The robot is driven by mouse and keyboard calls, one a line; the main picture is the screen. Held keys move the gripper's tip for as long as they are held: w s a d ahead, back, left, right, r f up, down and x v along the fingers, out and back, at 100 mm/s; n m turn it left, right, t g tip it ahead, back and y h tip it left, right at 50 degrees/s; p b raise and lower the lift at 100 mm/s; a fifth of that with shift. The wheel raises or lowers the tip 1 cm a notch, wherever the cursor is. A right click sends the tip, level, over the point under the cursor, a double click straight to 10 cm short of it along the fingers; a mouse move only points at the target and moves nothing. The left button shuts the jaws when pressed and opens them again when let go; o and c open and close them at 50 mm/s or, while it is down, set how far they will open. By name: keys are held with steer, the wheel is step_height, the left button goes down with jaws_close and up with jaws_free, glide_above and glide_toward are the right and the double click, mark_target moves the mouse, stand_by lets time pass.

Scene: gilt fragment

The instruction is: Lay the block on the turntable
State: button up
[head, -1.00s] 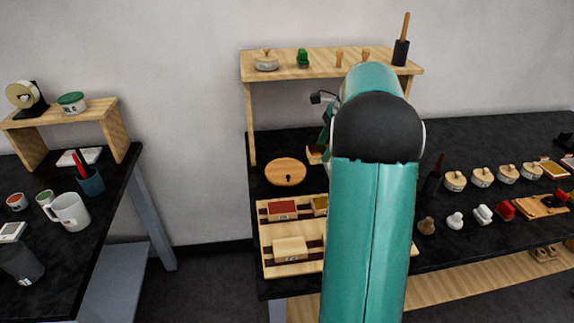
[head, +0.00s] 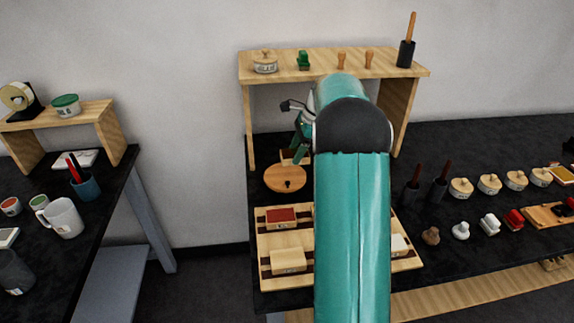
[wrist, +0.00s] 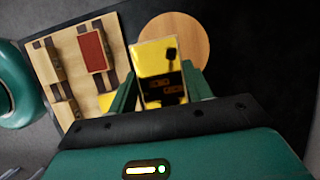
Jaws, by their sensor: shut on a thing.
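The block (wrist: 150,57), wooden with a yellow face and dark marks, sits between the fingers of my gripper (wrist: 158,84), which is shut on it. The block also shows in the head view (head: 294,156), at the back edge of the turntable. The turntable (head: 283,180) is a round wooden disc with a small dark mark on the black table. In the wrist view the block overlaps the left part of the turntable (wrist: 198,48). I cannot tell whether the block touches it. In the head view my gripper (head: 302,143) is partly hidden by my arm.
A wooden tray (head: 262,240) in front of the turntable holds a red-topped block (head: 281,216), a plain block (head: 288,261) and others. A wooden shelf (head: 325,65) stands behind. Several stamps and round lidded items stand on the right. My arm hides the middle.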

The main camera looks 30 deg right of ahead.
mark_target(288, 156)
steer(key=w+f, duration=0.1)
steer(key=f, duration=0.1)
steer(key=w+a+f, duration=0.1)
steer(key=shift+w+f, duration=0.35)
steer(key=shift+w, duration=0.05)
steer(key=shift+w+a+f, duration=0.1)
steer(key=shift+w+f, duration=0.05)
steer(key=shift+f, duration=0.8)
steer(key=shift+w+a+f, duration=0.1)
steer(key=shift+w+f, duration=0.05)
steer(key=shift+f, duration=0.75)
steer(key=o, duration=1.1)
steer(key=shift+f, duration=0.1)
steer(key=shift+d, duration=0.1)
